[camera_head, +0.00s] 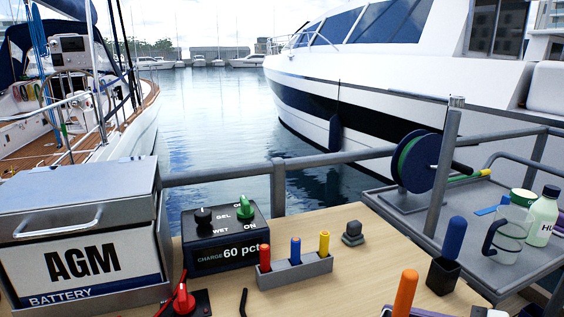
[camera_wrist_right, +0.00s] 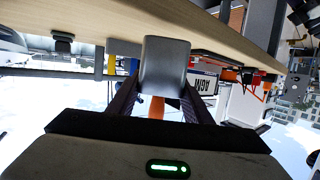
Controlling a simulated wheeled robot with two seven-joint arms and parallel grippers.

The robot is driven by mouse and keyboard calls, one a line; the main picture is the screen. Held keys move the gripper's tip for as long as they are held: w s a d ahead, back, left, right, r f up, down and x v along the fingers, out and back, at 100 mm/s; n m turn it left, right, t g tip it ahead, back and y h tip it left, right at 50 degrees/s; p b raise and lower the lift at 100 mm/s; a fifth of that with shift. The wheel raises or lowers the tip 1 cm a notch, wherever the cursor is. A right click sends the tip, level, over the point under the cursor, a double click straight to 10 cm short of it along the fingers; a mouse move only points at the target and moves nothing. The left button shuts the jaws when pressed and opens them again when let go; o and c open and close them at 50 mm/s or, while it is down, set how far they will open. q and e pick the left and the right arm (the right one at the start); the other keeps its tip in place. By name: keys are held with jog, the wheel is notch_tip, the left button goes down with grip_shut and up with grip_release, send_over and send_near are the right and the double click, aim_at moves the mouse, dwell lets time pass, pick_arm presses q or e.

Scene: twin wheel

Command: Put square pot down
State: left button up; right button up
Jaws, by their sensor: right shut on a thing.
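In the right wrist view, which is upside down, my right gripper (camera_wrist_right: 157,105) is shut on the square pot (camera_wrist_right: 165,65). The pot is dark grey and shows as a flat face between the two fingers. An orange handle shows beyond it, apparently in the pot. The pot overlaps the table edge in this view, and I cannot tell whether its base touches the table. In the head view an orange handle (camera_head: 405,293) rises at the bottom edge; the pot is cut off below. My left gripper is in neither view.
The wooden table (camera_head: 340,280) holds a battery (camera_head: 85,250), a charger box (camera_head: 222,240), a marker rack (camera_head: 297,270), a small grey block (camera_head: 352,233) and a black pot (camera_head: 442,276) with a blue handle. A side shelf (camera_head: 400,200) holds a reel and bottles.

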jog(key=shift+o, duration=0.2)
jog(key=shift+n+g+y, duration=0.3)
jog(key=shift+n+g, duration=0.1)
jog(key=s+d, duration=0.1)
jog(key=s+f, duration=0.1)
jog(key=s+d, duration=0.1)
jog(key=shift+s+d+f, duration=0.25)
jog(key=shift+s+d, duration=0.05)
jog(key=shift+s+d+r, duration=0.1)
jog(key=shift+s+d, duration=0.1)
jog(key=shift+d, duration=0.15)
